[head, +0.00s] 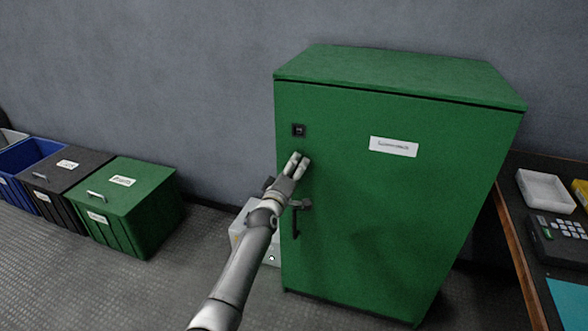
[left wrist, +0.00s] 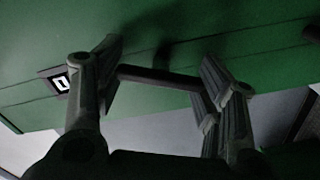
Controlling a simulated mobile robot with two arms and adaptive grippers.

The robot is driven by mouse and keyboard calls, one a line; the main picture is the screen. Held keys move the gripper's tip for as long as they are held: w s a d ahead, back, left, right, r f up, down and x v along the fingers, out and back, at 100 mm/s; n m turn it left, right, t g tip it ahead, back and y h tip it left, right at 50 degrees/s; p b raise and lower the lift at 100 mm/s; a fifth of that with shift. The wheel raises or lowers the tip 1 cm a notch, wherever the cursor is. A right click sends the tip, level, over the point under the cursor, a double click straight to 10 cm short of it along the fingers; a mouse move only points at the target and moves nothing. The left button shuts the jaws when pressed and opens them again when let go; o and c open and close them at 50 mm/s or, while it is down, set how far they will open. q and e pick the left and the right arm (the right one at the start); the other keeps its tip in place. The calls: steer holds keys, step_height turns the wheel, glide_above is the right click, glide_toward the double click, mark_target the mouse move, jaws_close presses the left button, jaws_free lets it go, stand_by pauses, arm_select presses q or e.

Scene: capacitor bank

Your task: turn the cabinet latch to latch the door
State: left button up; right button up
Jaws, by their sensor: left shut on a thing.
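The green cabinet (head: 345,235) stands upright with its door facing me, and the door looks closed. My left gripper (head: 298,162) is at the door's left edge, below a small black square fitting (head: 298,130). In the left wrist view my left gripper (left wrist: 165,85) is shut on a dark bar (left wrist: 160,77), which spans between its fingers close to the green door. I take this bar to be the latch; the gripper hides it in the head view. A black vertical handle (head: 296,222) is just below the gripper. My right gripper is not in view.
A green bin (head: 135,205), a black bin (head: 67,170) and a blue bin (head: 28,160) stand at the left. A pale box (head: 240,230) is on the floor beside the cabinet. A table with a white tray (head: 545,190) and a dark keypad device (head: 560,240) is at the right.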

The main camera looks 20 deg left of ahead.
arm_select(q)
steer(key=n, duration=0.2)
steer(key=shift+f+n, duration=0.1)
steer(key=shift+n, duration=1.3)
steer(key=o, duration=1)
steer(key=shift+s+f, duration=0.1)
steer(key=shift+s, duration=0.5)
steer(key=s, duration=1)
steer(key=shift+s+a, duration=0.25)
steer(key=shift+s, duration=0.15)
